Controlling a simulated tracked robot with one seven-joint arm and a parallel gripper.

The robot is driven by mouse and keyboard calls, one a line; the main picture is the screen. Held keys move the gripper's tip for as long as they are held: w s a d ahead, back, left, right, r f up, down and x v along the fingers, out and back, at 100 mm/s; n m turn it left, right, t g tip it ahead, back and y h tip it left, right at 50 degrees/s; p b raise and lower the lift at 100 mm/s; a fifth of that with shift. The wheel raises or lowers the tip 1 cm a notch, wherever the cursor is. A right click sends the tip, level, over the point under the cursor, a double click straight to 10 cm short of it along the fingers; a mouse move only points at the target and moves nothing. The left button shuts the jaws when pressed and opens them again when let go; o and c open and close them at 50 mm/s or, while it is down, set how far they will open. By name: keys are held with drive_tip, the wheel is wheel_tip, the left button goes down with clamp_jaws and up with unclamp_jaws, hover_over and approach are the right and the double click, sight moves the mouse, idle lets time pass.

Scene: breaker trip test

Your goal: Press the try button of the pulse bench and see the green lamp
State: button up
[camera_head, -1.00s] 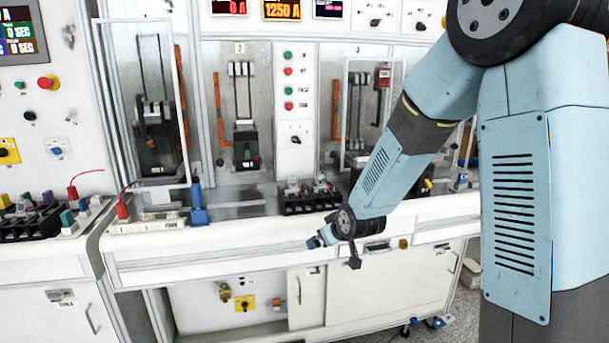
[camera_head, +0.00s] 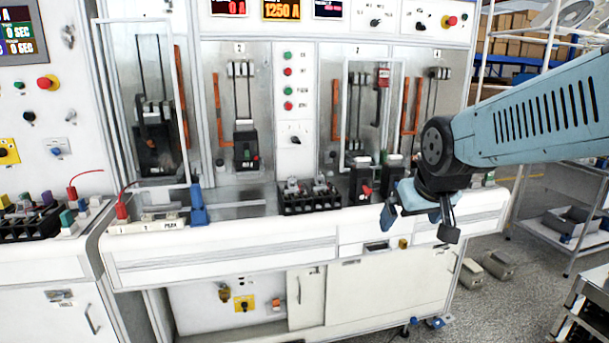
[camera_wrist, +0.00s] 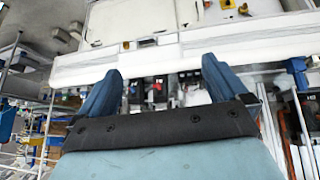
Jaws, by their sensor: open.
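The grey-white test bench (camera_head: 230,240) fills the middle of the head view. Its centre panel has a column of small green and red buttons or lamps (camera_head: 287,72) above a black rotary switch (camera_head: 295,140). Their labels are too small to read, so I cannot tell which is the try button or whether a green lamp is lit. My gripper (camera_head: 410,209) is in front of the right part of the bench, near the worktop edge. In the wrist view its two blue fingers (camera_wrist: 162,70) are apart and empty, with the bench edge beyond, seen inverted.
Black breakers (camera_head: 362,184) stand on the worktop behind my gripper. A terminal block (camera_head: 310,199) and a blue clamp (camera_head: 198,205) are further left. A shelf cart (camera_head: 570,220) and floor boxes (camera_head: 497,265) stand right.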

drive_tip(key=s+d+r+m+g, duration=0.1)
drive_tip(key=s+d+r, duration=0.1)
drive_tip(key=s, duration=0.8)
drive_tip(key=shift+s+d+r+m, duration=0.25)
drive_tip(key=shift+s+d+m, duration=0.15)
drive_tip(key=shift+d, duration=0.05)
